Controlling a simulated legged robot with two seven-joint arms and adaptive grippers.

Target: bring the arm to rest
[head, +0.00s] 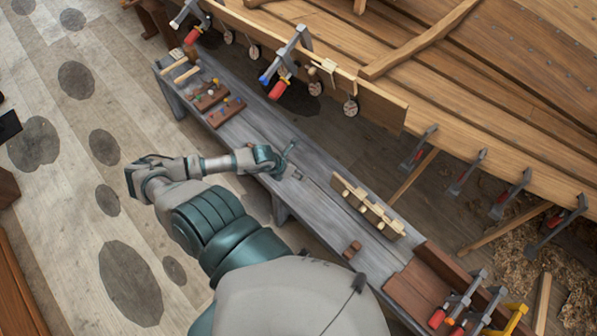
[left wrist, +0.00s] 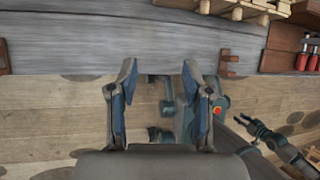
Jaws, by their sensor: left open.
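My left arm comes in from the bottom of the head view and bends over the left edge of the grey bench (head: 262,120). My left gripper (head: 284,162) is open and empty just above the bench top, near its middle. In the left wrist view its two fingers (left wrist: 158,82) stand apart with nothing between them. Beyond them show the bench edge and plank floor. A dark jointed arm part of mine (left wrist: 268,138) shows at the right of that view.
A wooden rack with pegs (head: 366,207) stands on the bench right of the gripper. Small peg boards (head: 212,103) lie at its far end. A brown tray (head: 415,290) and clamps (head: 463,305) are at the near end. The clamped hull (head: 380,105) runs alongside. The left floor is open.

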